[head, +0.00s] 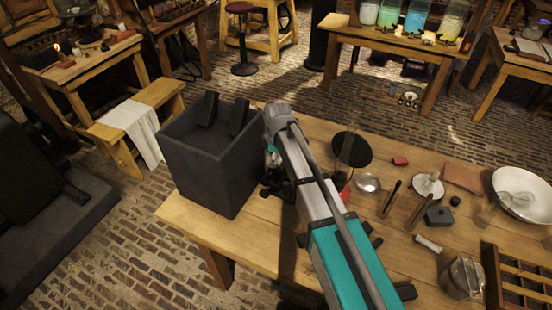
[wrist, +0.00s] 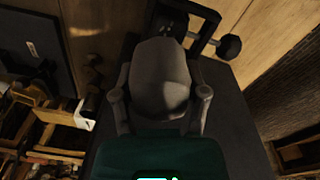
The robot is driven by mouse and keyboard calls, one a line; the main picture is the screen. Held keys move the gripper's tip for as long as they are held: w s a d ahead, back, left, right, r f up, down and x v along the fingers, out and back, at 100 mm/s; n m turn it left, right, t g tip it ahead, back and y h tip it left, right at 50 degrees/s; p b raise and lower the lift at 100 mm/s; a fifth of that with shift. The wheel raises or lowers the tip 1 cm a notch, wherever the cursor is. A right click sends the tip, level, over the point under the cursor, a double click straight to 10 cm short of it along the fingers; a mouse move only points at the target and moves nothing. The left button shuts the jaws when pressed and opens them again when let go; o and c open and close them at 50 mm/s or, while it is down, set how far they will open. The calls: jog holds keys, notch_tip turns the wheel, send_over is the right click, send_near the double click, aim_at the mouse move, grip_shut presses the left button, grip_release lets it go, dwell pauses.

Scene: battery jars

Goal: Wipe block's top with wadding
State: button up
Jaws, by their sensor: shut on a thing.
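My gripper (wrist: 160,93) is shut on a grey rounded pad (wrist: 162,70), which looks like the wadding. I cannot tell whether the pad touches the block. In the head view my arm comes in beside the block's right side and hides most of the gripper.
The wooden table (head: 300,125) holds a round black disc (head: 351,149), a spoon-like dish (head: 367,183), a candle holder (head: 428,186), a white bowl (head: 522,195) and a slotted wooden tray (head: 520,280) to the right. A bench (head: 165,107) with a white cloth stands left.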

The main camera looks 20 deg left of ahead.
jog(key=shift+f, duration=0.2)
jog(key=shift+d, duration=0.15)
dwell(0.3)
jog(key=shift+d, duration=1.9)
jog(key=shift+d+r+p, duration=0.2)
jog(key=shift+r+p, duration=2.55)
jog(key=shift+r, duration=0.2)
jog(key=shift+d+r+p, duration=0.15)
jog(key=shift+r+p, duration=1.35)
